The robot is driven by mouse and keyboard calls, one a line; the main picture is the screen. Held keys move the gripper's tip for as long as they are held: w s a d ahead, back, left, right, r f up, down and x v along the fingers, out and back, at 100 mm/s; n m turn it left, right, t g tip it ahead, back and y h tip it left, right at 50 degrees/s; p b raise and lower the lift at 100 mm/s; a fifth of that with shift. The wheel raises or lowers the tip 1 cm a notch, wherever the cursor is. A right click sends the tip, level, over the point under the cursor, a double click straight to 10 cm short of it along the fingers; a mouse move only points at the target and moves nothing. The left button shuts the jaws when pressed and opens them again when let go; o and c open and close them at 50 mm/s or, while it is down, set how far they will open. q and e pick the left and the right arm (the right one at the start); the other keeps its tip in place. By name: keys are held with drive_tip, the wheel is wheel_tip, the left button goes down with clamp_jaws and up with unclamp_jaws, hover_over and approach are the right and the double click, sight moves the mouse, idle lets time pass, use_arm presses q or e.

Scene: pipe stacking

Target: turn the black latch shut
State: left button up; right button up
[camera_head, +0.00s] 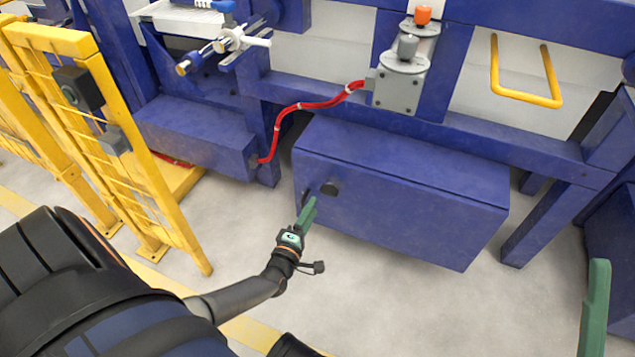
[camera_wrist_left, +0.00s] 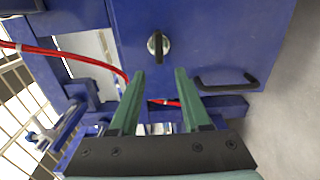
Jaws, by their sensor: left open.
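The black latch (camera_head: 330,187) sits on the front face of a blue box (camera_head: 420,215), near that face's upper left corner. In the left wrist view the latch (camera_wrist_left: 158,45) is a dark bar on a round light base, upright in the picture. My left gripper (camera_head: 308,209) is in front of the box, below and left of the latch. In the left wrist view its green fingers (camera_wrist_left: 159,76) are spread with nothing between them, and the latch shows beyond the tips. Of my right gripper only a green finger (camera_head: 595,310) shows at the right edge.
A black bar handle (camera_head: 306,198) is on the box beside the latch, also in the left wrist view (camera_wrist_left: 226,83). A red cable (camera_head: 300,107) runs above the box. A yellow fence (camera_head: 120,140) stands at left. Grey floor (camera_head: 400,300) in front is clear.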

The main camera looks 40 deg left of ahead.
use_arm(q)
drive_tip(key=p+v, duration=0.1)
drive_tip(key=v, duration=0.5)
use_arm(e)
drive_tip(key=shift+s+d+r, duration=0.1)
drive_tip(key=shift+r, duration=0.9)
drive_tip(key=shift+r, duration=0.1)
use_arm(q)
drive_tip(key=shift+s, duration=0.15)
